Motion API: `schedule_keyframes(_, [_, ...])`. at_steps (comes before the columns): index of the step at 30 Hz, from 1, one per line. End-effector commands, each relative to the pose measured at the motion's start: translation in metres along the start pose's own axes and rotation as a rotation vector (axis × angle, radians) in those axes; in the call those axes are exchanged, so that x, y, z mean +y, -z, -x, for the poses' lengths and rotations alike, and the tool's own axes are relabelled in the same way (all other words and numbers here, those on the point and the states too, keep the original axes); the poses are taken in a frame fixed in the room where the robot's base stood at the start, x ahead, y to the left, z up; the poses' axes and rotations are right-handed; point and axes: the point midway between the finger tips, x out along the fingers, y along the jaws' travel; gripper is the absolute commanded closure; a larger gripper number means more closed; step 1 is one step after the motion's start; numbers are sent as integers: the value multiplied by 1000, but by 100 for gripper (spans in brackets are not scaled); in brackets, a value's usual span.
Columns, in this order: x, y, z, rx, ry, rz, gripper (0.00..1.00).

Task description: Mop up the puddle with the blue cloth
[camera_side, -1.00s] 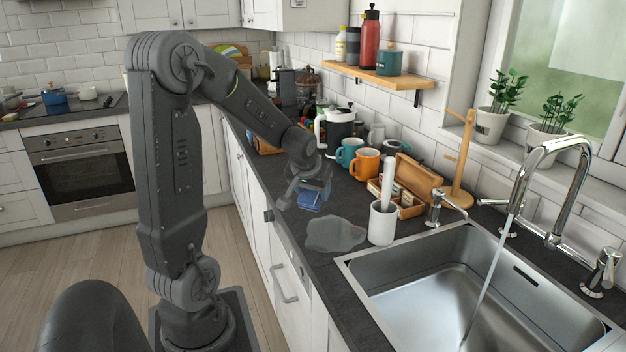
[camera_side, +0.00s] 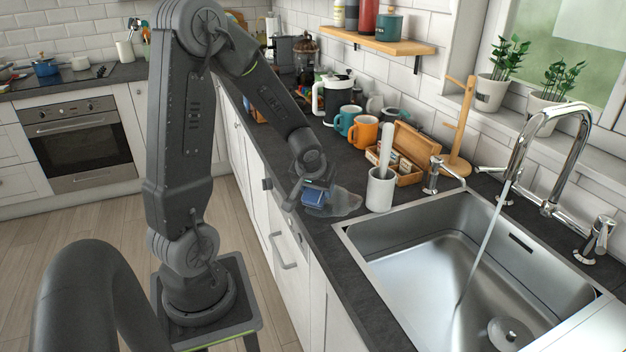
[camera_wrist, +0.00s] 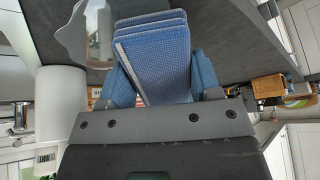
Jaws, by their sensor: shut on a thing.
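The blue cloth (camera_side: 314,195) is a folded, layered pad with a pale edge stripe; it fills the middle of the wrist view (camera_wrist: 155,62). My gripper (camera_side: 306,186) is shut on it, with a finger on either side in the wrist view (camera_wrist: 155,85). The puddle (camera_side: 346,203) is a clear, glossy patch on the dark worktop (camera_side: 348,248), left of the sink. In the side view the cloth is over the puddle's left part and hides some of it. I cannot tell whether the cloth touches the worktop. The puddle also shows at upper left in the wrist view (camera_wrist: 72,40).
A white holder (camera_side: 380,190) with an upright handle stands just right of the puddle. Behind are a wooden box (camera_side: 408,172), an orange mug (camera_side: 364,132) and a teal mug (camera_side: 346,119). The sink (camera_side: 440,255) has running water. Bare worktop lies in front of the puddle.

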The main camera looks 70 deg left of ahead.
Motion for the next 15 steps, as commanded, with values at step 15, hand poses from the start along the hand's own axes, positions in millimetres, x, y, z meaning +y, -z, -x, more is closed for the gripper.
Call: schedule_keyframes(15, [37,-32,19,2,-2,-3,69])
